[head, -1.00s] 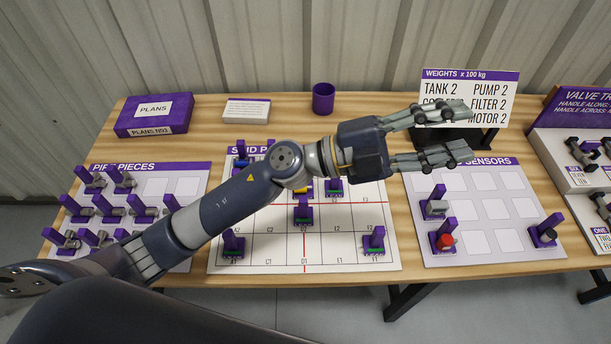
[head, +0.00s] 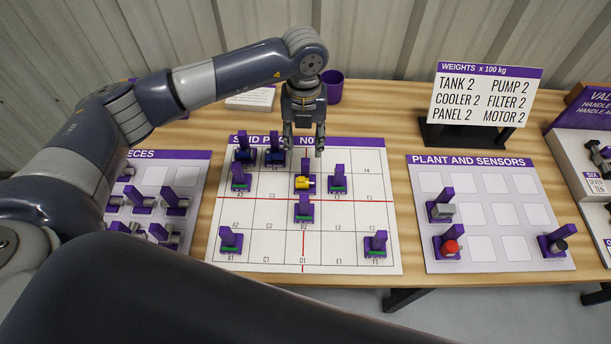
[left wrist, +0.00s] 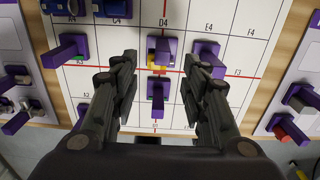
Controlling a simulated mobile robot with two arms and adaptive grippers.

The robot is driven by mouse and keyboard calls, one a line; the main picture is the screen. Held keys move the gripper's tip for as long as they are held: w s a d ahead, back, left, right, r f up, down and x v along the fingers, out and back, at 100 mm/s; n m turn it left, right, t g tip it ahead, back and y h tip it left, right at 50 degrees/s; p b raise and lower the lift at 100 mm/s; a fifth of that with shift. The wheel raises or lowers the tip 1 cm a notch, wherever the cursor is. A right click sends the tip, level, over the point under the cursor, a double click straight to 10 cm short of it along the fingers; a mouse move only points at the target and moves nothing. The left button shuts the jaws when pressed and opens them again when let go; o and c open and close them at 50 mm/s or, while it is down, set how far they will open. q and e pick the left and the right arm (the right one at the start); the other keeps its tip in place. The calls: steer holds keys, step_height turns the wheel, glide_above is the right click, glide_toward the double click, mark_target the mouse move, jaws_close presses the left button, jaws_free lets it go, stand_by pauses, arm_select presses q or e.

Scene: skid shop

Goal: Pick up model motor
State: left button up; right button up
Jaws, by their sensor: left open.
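A small model with a yellow body and purple upright handle (head: 305,181) stands on the skid plan board (head: 345,235), just above the red cross line. No label shows which model is the motor. My left gripper (head: 304,145) is open and empty, pointing down above and just behind the yellow model. In the left wrist view the yellow model (left wrist: 160,50) lies between the two open fingers (left wrist: 160,62), which are apart from it. The yellow body is partly hidden by its handle there. My right gripper is not in view.
Green-based models (head: 304,210) stand close around on the board, and two blue ones (head: 274,153) stand at its back left. A plant and sensors board (head: 490,220) is to the right, a weights sign (head: 486,95) behind it, and a purple cup (head: 333,86) at the back.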

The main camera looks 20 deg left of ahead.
mark_target(306, 162)
arm_select(q)
step_height(306, 162, down, 3)
steer(key=shift+p, duration=0.3)
steer(key=f+p, duration=0.1)
steer(key=f, duration=0.1)
steer(key=f+p, duration=0.1)
steer(key=f, duration=0.1)
steer(key=shift+s+d+f, duration=0.2)
steer(key=shift+f, duration=0.5)
jaws_close()
